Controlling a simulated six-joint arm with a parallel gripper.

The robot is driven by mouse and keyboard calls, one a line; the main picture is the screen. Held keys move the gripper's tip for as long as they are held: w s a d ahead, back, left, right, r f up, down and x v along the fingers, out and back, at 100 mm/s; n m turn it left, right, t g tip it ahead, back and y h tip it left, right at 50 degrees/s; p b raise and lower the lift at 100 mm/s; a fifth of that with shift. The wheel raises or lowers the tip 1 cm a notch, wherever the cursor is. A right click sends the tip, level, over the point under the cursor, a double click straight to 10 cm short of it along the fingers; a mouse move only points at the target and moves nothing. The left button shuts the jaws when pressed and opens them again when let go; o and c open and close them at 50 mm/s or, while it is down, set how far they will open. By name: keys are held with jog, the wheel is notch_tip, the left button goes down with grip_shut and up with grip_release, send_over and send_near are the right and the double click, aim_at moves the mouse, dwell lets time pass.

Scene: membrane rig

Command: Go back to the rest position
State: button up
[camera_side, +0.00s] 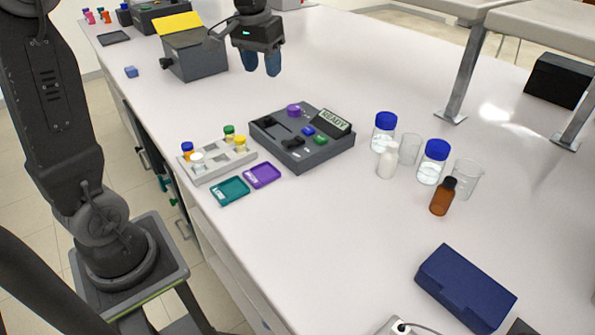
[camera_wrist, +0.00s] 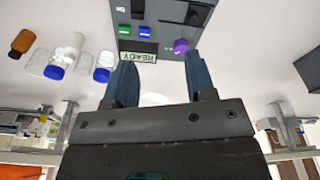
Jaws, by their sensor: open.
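My gripper (camera_side: 262,62) hangs above the bench behind the membrane rig in the side view. Its two blue fingers are apart with nothing between them, and they also show in the wrist view (camera_wrist: 161,85). The dark grey rig (camera_side: 290,150) sits on the bench with a purple knob (camera_side: 293,110), a blue button (camera_side: 308,131), a green button (camera_side: 320,140) and a display reading READY (camera_side: 335,121). In the wrist view the rig (camera_wrist: 165,12) lies beyond the fingertips, clear of them.
A grey rack (camera_side: 220,160) with several capped vials stands left of the rig, with teal (camera_side: 230,191) and purple (camera_side: 262,175) trays before it. Bottles and beakers (camera_side: 430,165) stand to the right. A grey box with a yellow top (camera_side: 195,55) is close left of my gripper.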

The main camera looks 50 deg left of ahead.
jog(key=s+d+f+m+t, duration=0.1)
jog(key=s+d+m+t, duration=0.1)
jog(key=s+d, duration=0.4)
jog(key=s+d+f+m+t, duration=0.1)
jog(key=s+d+f, duration=0.1)
jog(key=s+d, duration=0.5)
jog(key=s, duration=0.5)
jog(key=shift+s+d+f+m+t, duration=0.15)
jog(key=shift+s+f+m+t, duration=0.1)
jog(key=shift+m+t, duration=0.15)
jog(key=shift+o, duration=0.4)
jog(key=shift+w, duration=0.1)
